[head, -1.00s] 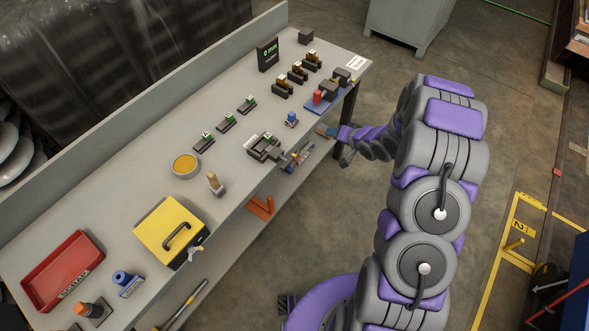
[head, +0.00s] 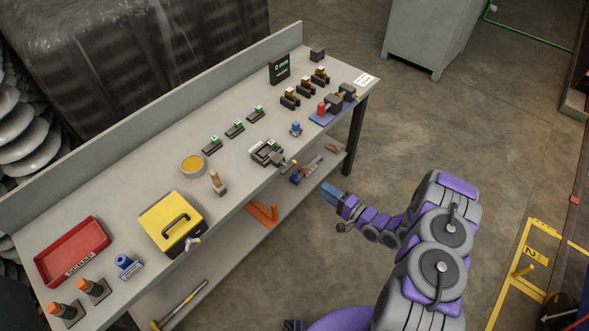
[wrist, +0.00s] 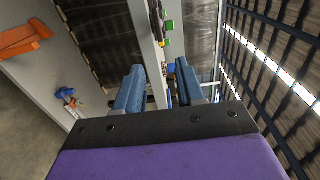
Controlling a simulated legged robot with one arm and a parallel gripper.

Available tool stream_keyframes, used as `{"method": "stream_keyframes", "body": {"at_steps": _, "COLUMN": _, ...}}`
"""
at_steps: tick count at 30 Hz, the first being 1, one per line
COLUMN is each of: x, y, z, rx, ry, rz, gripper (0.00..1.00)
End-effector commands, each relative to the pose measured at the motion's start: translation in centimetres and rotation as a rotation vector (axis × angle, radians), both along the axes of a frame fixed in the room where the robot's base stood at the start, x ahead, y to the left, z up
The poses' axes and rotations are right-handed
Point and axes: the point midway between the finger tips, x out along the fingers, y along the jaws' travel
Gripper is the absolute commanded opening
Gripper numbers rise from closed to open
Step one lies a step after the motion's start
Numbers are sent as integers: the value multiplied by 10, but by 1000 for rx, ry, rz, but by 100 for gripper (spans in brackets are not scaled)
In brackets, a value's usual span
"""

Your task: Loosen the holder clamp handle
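A small dark grey holder (head: 266,152) stands near the front edge of the bench top in the head view. A short handle-like part (head: 288,165) seems to stick out from its front right side, but it is too small to tell its position. My gripper (head: 330,193) is in the air off the bench's front side, to the right of and below the holder in the picture, apart from it. In the wrist view its two blue fingers (wrist: 157,80) are spread with nothing held between them. The holder cannot be clearly made out in the wrist view.
The grey bench (head: 130,200) carries a yellow case (head: 172,222), a red tray (head: 72,250), a yellow-filled bowl (head: 193,164) and several small insulator parts. Orange brackets (head: 262,213) and tools lie on the lower shelf.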

Motion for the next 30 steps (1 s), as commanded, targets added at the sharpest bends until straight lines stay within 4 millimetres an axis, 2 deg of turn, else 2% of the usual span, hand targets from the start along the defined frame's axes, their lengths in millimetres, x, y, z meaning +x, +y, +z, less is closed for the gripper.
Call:
{"method": "stream_keyframes", "body": {"at_steps": 4, "x": 11, "y": 23, "z": -1, "rx": -6, "ry": -2, "rz": 7, "gripper": 38}}
{"method": "stream_keyframes", "body": {"at_steps": 14, "x": 43, "y": 54, "z": 0, "rx": 3, "ry": -2, "rz": 5, "gripper": 38}}
{"method": "stream_keyframes", "body": {"at_steps": 25, "x": 80, "y": 107, "z": 0, "rx": -2, "ry": -2, "rz": 6, "gripper": 38}}
{"method": "stream_keyframes", "body": {"at_steps": 30, "x": 92, "y": 122, "z": 1, "rx": -1, "ry": -2, "rz": 5, "gripper": 38}}
